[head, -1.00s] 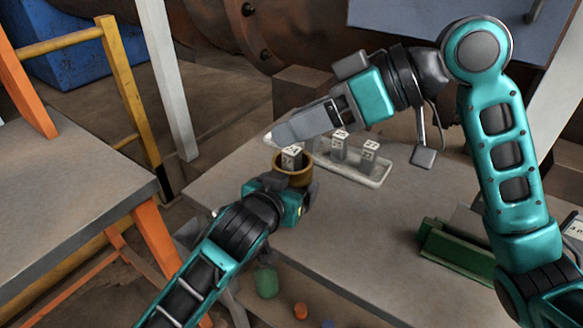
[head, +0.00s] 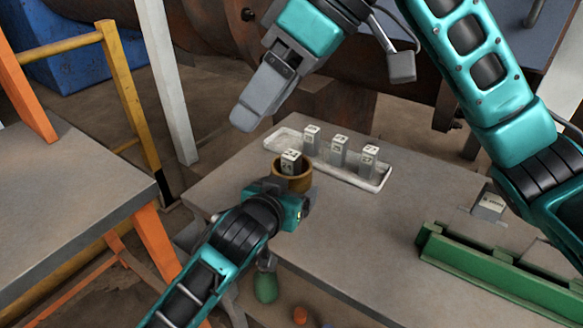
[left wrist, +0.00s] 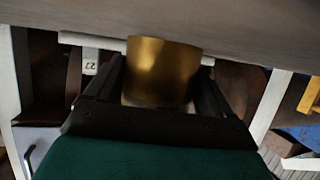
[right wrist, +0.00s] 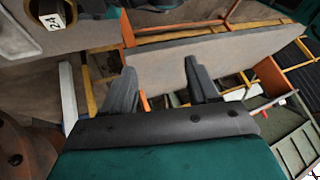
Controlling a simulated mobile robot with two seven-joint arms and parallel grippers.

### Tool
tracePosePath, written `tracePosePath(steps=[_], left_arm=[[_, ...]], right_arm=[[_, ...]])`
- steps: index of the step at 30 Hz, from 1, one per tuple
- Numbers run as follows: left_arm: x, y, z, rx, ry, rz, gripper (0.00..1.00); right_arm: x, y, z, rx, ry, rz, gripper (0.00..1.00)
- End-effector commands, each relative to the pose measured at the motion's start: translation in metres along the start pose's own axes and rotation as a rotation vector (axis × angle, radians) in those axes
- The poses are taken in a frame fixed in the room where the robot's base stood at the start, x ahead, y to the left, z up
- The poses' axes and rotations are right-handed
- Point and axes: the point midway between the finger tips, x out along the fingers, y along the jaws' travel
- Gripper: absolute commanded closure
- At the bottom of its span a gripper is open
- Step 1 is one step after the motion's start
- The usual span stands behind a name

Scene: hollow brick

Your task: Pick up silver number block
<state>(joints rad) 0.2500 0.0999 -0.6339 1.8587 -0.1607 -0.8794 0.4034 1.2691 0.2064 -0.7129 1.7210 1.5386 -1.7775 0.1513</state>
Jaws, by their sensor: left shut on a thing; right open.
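A silver number block (head: 291,162), marked 24, stands in a round brass cup (head: 294,182) on the grey table (head: 400,215). The block also shows at the top left of the right wrist view (right wrist: 54,20). My left gripper (head: 290,205) is shut on the brass cup, which sits between its fingers in the left wrist view (left wrist: 161,70). Three more silver number blocks stand on a pale tray (head: 377,184): left (head: 311,139), middle (head: 339,150) and right (head: 368,158). My right gripper (head: 247,112) is open and empty, raised above and left of the cup.
A green rail (head: 500,270) lies along the table's right side, with another silver block (head: 489,207) behind it. A second grey table (head: 60,200) with orange legs stands at the left. The table between tray and rail is clear. Coloured objects lie below the table.

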Motion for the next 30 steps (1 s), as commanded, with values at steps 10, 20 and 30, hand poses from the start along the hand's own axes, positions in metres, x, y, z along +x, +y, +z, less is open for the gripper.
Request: tracePosePath(steps=[10, 20, 30], left_arm=[[0.0, 0.0, 0.0, 0.0, 0.0, 0.0, 0.67], [0.0, 0.0, 0.0, 0.0, 0.0, 0.0, 0.67], [0.0, 0.0, 0.0, 0.0, 0.0, 0.0, 0.67]], right_arm=[[-0.014, 0.115, 0.045, 0.156, -0.141, 0.35, 0.4], [0.031, 0.137, 0.057, 0.162, -0.15, 0.366, 0.4], [0.062, 0.144, 0.062, 0.161, -0.151, 0.365, 0.4]])
